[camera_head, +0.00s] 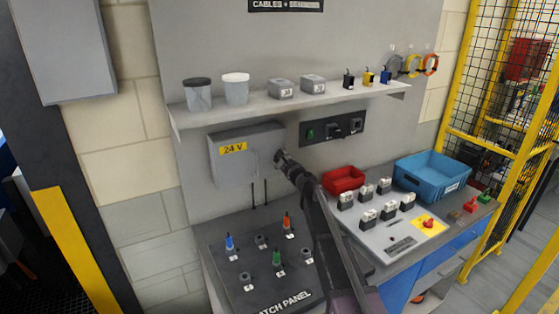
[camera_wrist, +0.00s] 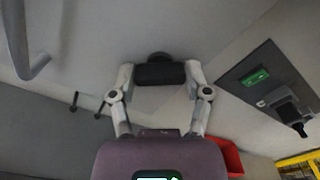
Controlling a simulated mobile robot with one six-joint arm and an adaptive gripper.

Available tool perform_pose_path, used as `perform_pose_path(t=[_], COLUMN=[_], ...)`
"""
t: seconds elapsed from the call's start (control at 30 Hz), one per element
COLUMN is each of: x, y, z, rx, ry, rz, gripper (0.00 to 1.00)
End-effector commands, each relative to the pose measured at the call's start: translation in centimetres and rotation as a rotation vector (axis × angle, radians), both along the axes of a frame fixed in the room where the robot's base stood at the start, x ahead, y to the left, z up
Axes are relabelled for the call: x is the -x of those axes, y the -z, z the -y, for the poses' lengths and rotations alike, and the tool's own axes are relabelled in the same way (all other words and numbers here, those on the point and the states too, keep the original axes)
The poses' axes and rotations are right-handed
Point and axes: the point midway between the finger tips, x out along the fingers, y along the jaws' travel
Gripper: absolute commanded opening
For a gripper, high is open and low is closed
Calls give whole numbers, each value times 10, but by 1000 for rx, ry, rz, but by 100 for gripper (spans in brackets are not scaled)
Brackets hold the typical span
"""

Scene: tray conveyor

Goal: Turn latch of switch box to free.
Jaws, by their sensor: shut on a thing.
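The grey switch box (camera_head: 233,172) with a yellow 24 V label hangs on the wall panel under the shelf. Its dark latch (camera_wrist: 158,73) shows in the wrist view as a black bar with a round base behind it, lying crosswise in the picture. My gripper (camera_wrist: 160,76) has one finger at each end of the bar and is shut on it. In the head view my gripper (camera_head: 281,158) reaches the right part of the box front, and it hides most of the latch there.
A socket panel (camera_head: 318,137) is close to the right of the box, and a shelf (camera_head: 290,103) with jars runs above. Below are a patch panel (camera_head: 220,262) with coloured plugs, a red bin (camera_head: 343,180) and a blue bin (camera_head: 433,176). Two dark rods (camera_head: 253,196) hang under the box.

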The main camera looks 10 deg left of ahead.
Motion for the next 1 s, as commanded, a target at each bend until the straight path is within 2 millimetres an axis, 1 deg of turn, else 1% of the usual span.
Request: perform_pose_path(t=[0.7, 1.0], x=[-1, -1], y=[0, 0], z=[-1, -2], rx=[558, 731], ry=[0, 0], rz=[377, 494], gripper=[15, 15])
